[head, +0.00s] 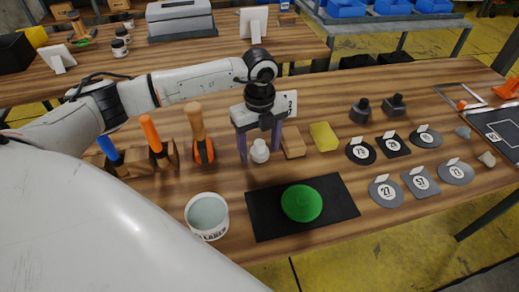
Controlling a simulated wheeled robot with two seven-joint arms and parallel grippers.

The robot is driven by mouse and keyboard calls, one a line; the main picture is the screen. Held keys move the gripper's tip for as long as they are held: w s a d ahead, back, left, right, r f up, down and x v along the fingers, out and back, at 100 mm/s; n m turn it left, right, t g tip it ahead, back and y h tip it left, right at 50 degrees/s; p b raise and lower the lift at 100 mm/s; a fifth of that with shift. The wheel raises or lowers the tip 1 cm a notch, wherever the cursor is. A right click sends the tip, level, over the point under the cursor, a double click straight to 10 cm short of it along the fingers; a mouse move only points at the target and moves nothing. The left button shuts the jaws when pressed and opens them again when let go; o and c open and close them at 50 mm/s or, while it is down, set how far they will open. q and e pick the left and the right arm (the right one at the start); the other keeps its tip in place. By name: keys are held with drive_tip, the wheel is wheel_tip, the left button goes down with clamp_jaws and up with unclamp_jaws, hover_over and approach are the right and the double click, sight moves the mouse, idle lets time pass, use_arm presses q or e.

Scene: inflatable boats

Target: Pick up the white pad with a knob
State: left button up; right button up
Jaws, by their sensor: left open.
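The white pad with a knob (260,152) is a small white piece with a rounded top, standing upright on the wooden table in the head view. My left gripper (259,155) points down over it, open, with one dark finger on each side of the pad. I cannot tell whether either finger touches it. My right gripper is not in view.
A wooden block (293,142) and a yellow sponge (324,137) lie close on the right. A brush (203,148) stands on the left. A white tub (207,215) and a green disc (301,203) on a black mat (262,224) are in front. Dark knobbed pieces (360,111) stand farther right.

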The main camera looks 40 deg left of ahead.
sight(260, 142)
use_arm(q)
drive_tip(key=shift+c, duration=0.4)
drive_tip(key=c, duration=1.1)
drive_tip(key=shift+r, duration=0.1)
wheel_tip(260, 142, up, 10)
drive_tip(key=shift+f+b, duration=0.1)
drive_tip(key=shift+b, duration=0.3)
